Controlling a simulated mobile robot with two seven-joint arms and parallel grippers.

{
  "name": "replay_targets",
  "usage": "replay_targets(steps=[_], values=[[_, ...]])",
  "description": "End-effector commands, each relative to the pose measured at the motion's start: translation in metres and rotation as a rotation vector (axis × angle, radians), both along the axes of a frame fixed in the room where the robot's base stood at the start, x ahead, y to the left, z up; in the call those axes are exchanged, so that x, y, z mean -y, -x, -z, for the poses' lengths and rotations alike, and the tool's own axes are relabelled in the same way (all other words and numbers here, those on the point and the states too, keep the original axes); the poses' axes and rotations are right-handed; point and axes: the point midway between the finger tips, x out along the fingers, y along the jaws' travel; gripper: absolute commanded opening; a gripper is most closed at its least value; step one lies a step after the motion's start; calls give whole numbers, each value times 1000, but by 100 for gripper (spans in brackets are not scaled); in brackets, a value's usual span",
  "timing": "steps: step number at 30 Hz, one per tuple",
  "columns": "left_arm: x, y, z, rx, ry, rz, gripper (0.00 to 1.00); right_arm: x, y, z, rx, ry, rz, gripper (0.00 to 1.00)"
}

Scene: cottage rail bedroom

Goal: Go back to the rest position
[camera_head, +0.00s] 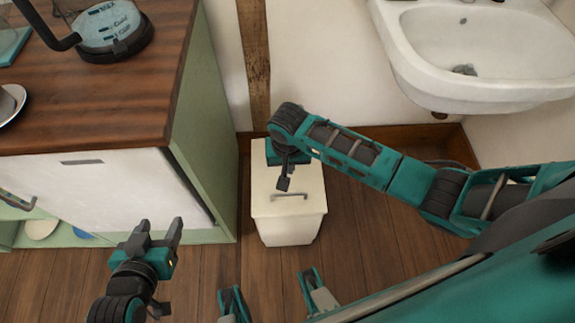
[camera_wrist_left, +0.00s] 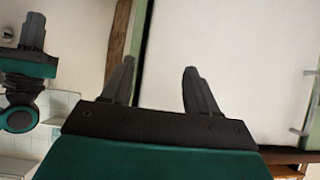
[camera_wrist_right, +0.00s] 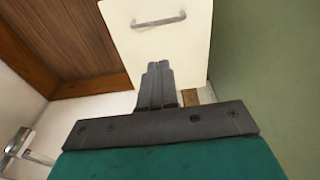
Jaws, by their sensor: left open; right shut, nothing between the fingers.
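My left gripper (camera_head: 160,232) is open and empty in the head view, low at the left in front of the green cabinet's white panel. Its two spread fingers show in the left wrist view (camera_wrist_left: 158,88) with nothing between them. My right gripper (camera_head: 284,183) is shut and empty, above the cream bin's top near its dark handle. In the right wrist view its closed fingers (camera_wrist_right: 156,82) are together in front of the cream bin (camera_wrist_right: 165,45). I cannot tell whether the fingertips touch the bin.
The cream bin (camera_head: 288,205) stands on the wooden floor (camera_head: 350,225) between the cabinet (camera_head: 90,185) and the wall. A white sink (camera_head: 485,50) is at upper right. A wooden countertop (camera_head: 100,105) holds a lamp (camera_head: 110,30). Floor at lower right centre is clear.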

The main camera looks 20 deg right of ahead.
Motion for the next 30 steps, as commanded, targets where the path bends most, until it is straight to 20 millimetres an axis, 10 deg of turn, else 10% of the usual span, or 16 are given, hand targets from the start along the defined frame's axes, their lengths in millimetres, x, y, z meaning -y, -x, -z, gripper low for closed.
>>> replay_targets(steps=[17,23,30], values=[[-2,5,-6,-11,3,-18,60,-18,16,-7,63,-90,-71,0],[-5,4,-24,4,-4,-21,60,-37,42,-20,302,-232,-216,0],[-13,8,-31,0,-22,-28,60,-6,73,-60,641,-169,-349,0]])
